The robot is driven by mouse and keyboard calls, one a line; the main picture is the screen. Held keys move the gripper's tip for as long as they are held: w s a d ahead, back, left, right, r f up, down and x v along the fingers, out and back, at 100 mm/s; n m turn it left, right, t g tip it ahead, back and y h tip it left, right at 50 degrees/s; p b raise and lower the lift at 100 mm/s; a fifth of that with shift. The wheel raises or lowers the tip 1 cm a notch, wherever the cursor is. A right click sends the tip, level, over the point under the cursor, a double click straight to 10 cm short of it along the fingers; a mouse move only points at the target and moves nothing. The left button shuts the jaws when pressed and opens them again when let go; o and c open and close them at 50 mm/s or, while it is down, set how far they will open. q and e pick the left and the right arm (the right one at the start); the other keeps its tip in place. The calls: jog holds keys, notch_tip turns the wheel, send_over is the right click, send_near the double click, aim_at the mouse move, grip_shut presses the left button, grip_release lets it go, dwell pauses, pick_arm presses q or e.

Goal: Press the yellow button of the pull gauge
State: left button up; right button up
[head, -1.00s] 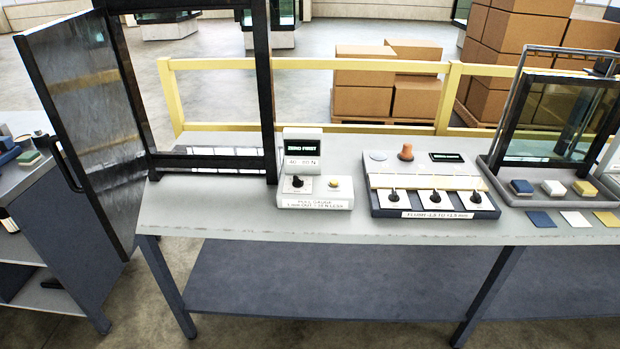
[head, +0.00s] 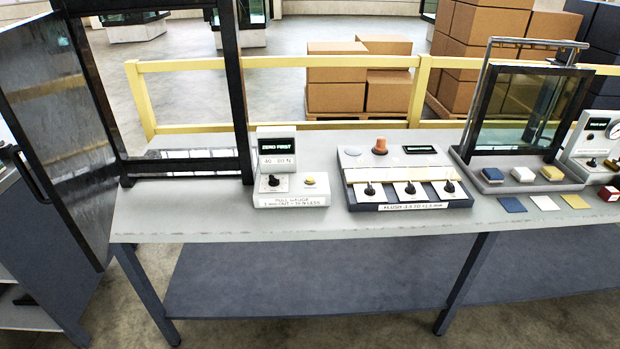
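The pull gauge (head: 291,201) is a small white box near the left part of the long grey table, with a label on its front. Its upright dark display (head: 277,146) reads "ZERO FIRST". A black knob (head: 272,181) sits on the left of its top. The small yellow button (head: 310,180) sits to the right of the knob. Neither of my grippers shows in the head view.
A black-framed door (head: 55,120) stands open left of the gauge. A framed glass stand (head: 515,182) follows. The table front (head: 210,228) is clear.

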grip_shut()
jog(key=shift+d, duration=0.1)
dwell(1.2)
